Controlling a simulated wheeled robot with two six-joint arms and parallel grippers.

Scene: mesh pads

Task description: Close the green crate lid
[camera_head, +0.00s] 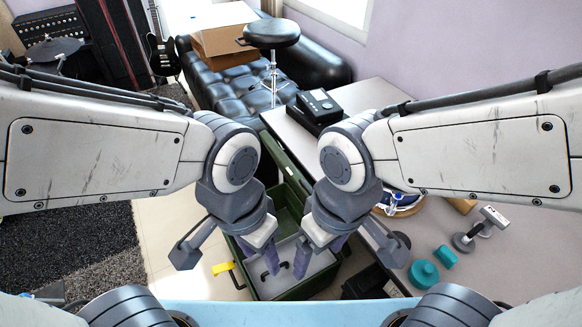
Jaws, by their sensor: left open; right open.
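The green crate (311,289) stands open below my two arms, in the middle of the head view. Its inside shows, with a grey tray-like insert and dark handles at the near end. A green panel (287,160) rises at its far right side, beside the table; it looks like the raised lid, but my arms hide much of it. A yellow latch (223,268) sticks out at the crate's left. My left gripper (228,258) is open and empty over the crate's near left side. My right gripper (347,256) is open and empty over its near right side.
A grey table (375,97) runs along the right, with a black box (318,106), teal weights (424,273) and a grey-white dumbbell-like tool (482,228). A black sofa (226,88) and round stool (272,33) stand behind. Pale floor (160,235) is clear at left.

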